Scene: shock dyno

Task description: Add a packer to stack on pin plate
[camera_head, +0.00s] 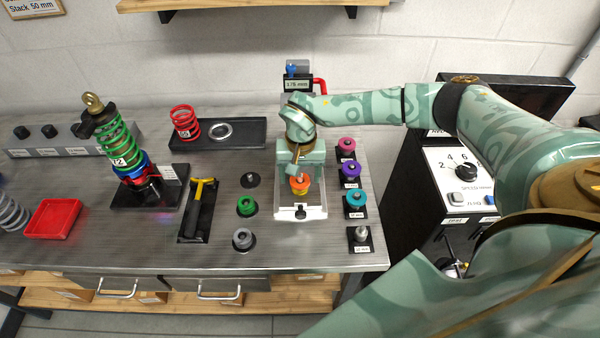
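A height gauge with a white base (300,213) stands at the middle of the bench, and its display (298,84) seems to read 176 mm. An orange packer (299,188) with a knob on top sits on this base. My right gripper (295,168) points down just above the orange packer; its fingers are small and partly hidden by the wrist, so its grip is unclear. Pink (347,144), purple (350,169), teal (356,198) and grey (361,234) knobbed pieces stand on small labelled black plates to the right. My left gripper is out of view.
Black (250,180), green (246,206) and grey (242,239) round pieces stand left of the gauge. A control box (462,180) stands right.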

